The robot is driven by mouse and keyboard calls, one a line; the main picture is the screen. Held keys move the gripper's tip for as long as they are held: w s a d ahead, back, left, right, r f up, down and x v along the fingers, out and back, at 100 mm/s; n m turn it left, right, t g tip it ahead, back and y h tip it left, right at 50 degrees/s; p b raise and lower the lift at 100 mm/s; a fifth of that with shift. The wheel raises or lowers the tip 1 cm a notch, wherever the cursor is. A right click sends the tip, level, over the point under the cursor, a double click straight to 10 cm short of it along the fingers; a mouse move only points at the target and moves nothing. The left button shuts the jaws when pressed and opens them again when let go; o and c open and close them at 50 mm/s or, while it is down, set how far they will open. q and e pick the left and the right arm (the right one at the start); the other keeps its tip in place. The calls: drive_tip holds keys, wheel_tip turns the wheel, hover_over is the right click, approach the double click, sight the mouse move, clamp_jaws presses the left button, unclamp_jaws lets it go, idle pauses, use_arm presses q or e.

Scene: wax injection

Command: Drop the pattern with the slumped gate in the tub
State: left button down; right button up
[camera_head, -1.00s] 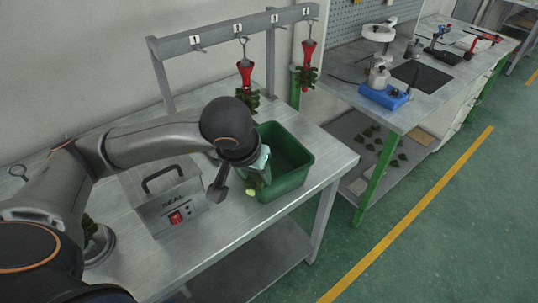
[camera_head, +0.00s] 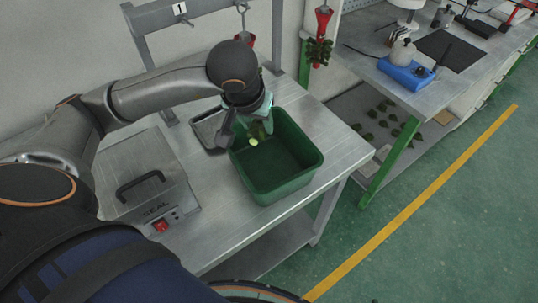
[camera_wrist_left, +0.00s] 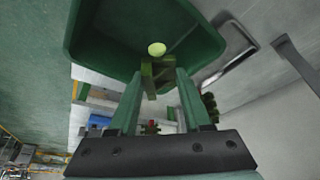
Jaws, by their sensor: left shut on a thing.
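In the left wrist view the pattern (camera_wrist_left: 157,72) sits between the two fingertips (camera_wrist_left: 156,80), with a pale yellow-green round end (camera_wrist_left: 157,49) pointing into the tub (camera_wrist_left: 105,35). The shape of its gate is too small to make out. The tub floor that shows is empty. My right gripper is not in view.
A grey sealing box (camera_head: 150,185) with a black handle stands left of the tub. A shallow metal tray (camera_head: 208,128) lies behind it. A rack (camera_head: 180,18) with red-topped hanging trees (camera_head: 319,50) stands at the back. The bench's right end is clear.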

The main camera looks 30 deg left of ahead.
sight(256, 134)
use_arm(q)
drive_tip(key=shift+f+b, duration=0.95)
drive_tip(key=shift+f, duration=1.2)
drive_tip(key=shift+c, duration=1.3)
unclamp_jaws()
drive_tip(key=shift+r, duration=0.1)
drive_tip(key=p+v, duration=0.1)
drive_tip(key=v, duration=1.1)
drive_tip(key=shift+s, duration=0.2)
